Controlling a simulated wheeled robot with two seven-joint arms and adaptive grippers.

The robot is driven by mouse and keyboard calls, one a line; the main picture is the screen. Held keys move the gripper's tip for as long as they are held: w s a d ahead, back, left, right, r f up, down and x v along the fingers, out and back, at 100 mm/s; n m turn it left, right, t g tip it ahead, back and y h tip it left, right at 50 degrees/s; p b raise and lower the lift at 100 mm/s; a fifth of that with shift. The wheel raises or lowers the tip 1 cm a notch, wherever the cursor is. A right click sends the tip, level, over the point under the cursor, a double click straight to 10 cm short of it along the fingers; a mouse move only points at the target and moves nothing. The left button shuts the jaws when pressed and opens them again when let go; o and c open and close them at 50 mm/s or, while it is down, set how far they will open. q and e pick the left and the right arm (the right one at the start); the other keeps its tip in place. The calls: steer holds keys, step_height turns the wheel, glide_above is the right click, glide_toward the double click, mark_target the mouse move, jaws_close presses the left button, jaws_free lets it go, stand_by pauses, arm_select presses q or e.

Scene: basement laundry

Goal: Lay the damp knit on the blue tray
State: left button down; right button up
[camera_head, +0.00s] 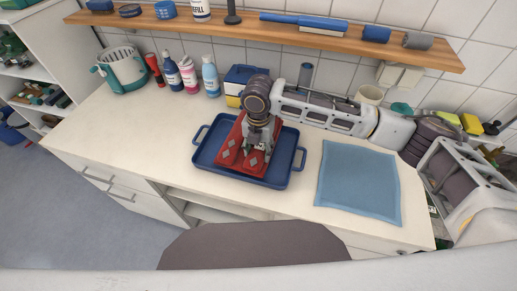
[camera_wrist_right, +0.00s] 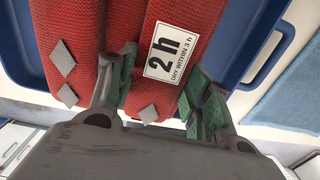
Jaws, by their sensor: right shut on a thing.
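The damp knit (camera_head: 229,158) is red with grey diamonds and is folded into long rolls. In the wrist view the knit (camera_wrist_right: 195,40) bears a white label reading "2 h, DRY WITHIN 3 h". The blue tray (camera_head: 205,163) with two side handles lies on the counter, and the knit is within its outline. My right gripper (camera_head: 258,143) points down over the tray and is shut on a middle roll of the knit; its green-padded fingers show in the wrist view (camera_wrist_right: 160,90). I cannot tell whether the knit's underside touches the tray floor. My left gripper is not in view.
A light-blue cloth (camera_head: 358,183) lies right of the tray. A blue-and-yellow box (camera_head: 238,85), bottles (camera_head: 210,76) and a teal-and-white basket (camera_head: 122,70) stand behind and left. A wooden shelf (camera_head: 360,45) runs along the wall. The counter's left front is clear.

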stand_by(0.4)
steer(key=o, duration=1.4)
steer(key=shift+f, duration=0.1)
steer(key=shift+r, duration=6)
